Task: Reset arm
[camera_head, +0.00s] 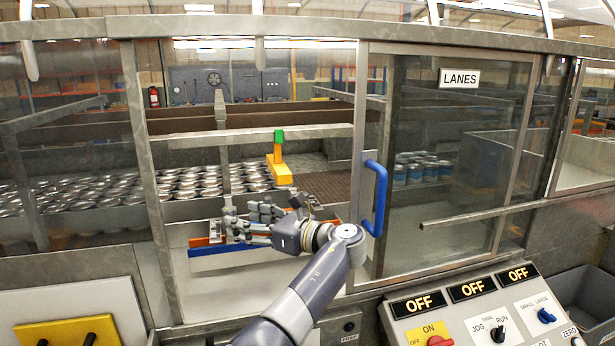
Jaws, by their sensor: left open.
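My left gripper (236,223) is in the middle of the view, at the open window of the machine guard. Its arm rises from the bottom centre, and the fingers point left. The jaws are open, and I see nothing held between them. Behind and below the fingers is an orange and blue part (222,250), partly covered by the gripper. My right gripper is not in view.
A sliding door with a blue handle (376,198) stands close to the right of my arm. A yellow piece with a green top (279,170) is beyond the gripper. Many cans (190,182) fill the lanes behind. A control panel (485,312) is at lower right.

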